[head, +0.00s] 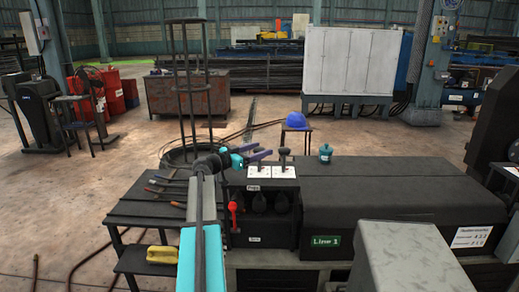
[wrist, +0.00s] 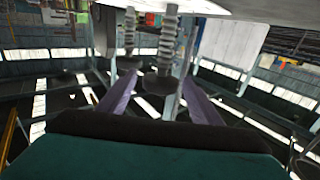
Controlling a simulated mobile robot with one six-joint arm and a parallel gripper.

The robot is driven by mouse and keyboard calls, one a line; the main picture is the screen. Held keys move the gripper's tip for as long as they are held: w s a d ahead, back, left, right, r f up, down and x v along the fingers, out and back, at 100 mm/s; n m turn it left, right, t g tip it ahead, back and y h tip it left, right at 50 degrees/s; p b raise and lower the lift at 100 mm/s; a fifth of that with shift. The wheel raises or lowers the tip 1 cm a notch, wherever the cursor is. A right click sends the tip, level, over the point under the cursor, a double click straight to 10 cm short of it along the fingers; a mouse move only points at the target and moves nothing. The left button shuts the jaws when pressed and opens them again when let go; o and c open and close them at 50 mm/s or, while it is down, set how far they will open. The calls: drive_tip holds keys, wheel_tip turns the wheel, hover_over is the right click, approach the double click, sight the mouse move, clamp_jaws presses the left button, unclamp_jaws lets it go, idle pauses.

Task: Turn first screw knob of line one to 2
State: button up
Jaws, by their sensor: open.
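My gripper (head: 263,151) is open, its two purple fingers reaching right over the dark control box at the left end of the machine. Two dark screw knobs stand upright on white scale plates there; the right one (head: 283,158) is clear of my fingers, and the left one is partly hidden by them. In the wrist view, a threaded screw with a dark round knob (wrist: 160,83) shows between the open fingers, with a second threaded screw (wrist: 130,30) behind it to the left. I cannot tell whether the fingers touch the knob. The scale readings are too small to read.
A green "Liner 1" label (head: 326,241) marks the machine front. A red lever (head: 233,214) and dark knobs sit below the control box top. A dark bench (head: 135,212) with tools stands left, and a teal canister (head: 325,154) stands behind the machine top.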

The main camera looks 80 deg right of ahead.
drive_tip(key=shift+s+d, duration=0.15)
drive_tip(key=c, duration=1)
drive_tip(key=shift+d, duration=0.1)
drive_tip(key=shift+c, duration=0.3)
drive_tip(key=shift+t+b, duration=0.3)
drive_tip(key=shift+b, duration=0.1)
